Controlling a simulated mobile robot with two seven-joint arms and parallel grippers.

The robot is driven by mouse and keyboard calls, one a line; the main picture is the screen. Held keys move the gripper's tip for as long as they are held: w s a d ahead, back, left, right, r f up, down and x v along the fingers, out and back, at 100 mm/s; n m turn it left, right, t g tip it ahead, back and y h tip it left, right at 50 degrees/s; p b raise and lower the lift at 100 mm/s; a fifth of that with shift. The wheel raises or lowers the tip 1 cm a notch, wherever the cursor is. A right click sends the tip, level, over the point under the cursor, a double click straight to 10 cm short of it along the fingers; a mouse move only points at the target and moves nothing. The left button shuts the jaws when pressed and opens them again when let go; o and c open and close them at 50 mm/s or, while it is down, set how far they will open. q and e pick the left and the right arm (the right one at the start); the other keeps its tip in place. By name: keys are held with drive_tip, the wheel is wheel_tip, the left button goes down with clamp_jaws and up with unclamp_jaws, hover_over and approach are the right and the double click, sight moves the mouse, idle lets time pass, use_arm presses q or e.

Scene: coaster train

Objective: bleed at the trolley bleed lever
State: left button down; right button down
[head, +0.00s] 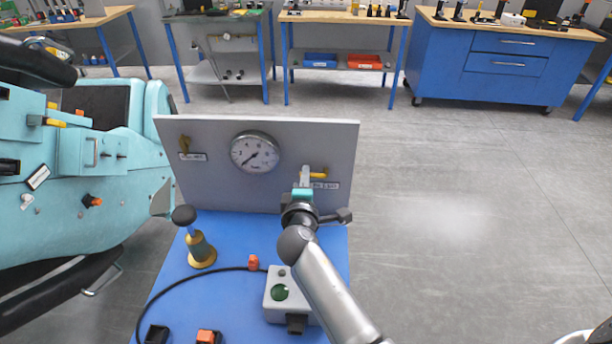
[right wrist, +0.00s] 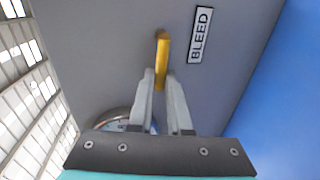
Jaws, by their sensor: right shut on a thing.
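The bleed lever is a yellow handle (head: 318,175) on the right side of the grey upright panel (head: 215,192) of the blue trolley. In the right wrist view the yellow lever (right wrist: 162,52) stands beside a label reading BLEED (right wrist: 201,35). My right gripper (head: 305,176) reaches the panel from the front, and its two fingers in the right wrist view (right wrist: 162,85) are shut on the lever's end. In the head view the gripper partly covers the lever and its label. My left gripper is not in view.
A round gauge (head: 255,152) sits mid-panel, with another yellow lever (head: 185,145) at the panel's left. A black-knobbed pump (head: 201,250), a grey box with a green button (head: 280,292) and a black hose stand on the blue top. A turquoise coaster car (head: 130,190) is close on the left.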

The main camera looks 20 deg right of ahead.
drive_tip(key=shift+f, duration=0.1)
idle(0.5)
drive_tip(key=c, duration=0.9)
unclamp_jaws()
drive_tip(key=shift+o, duration=0.2)
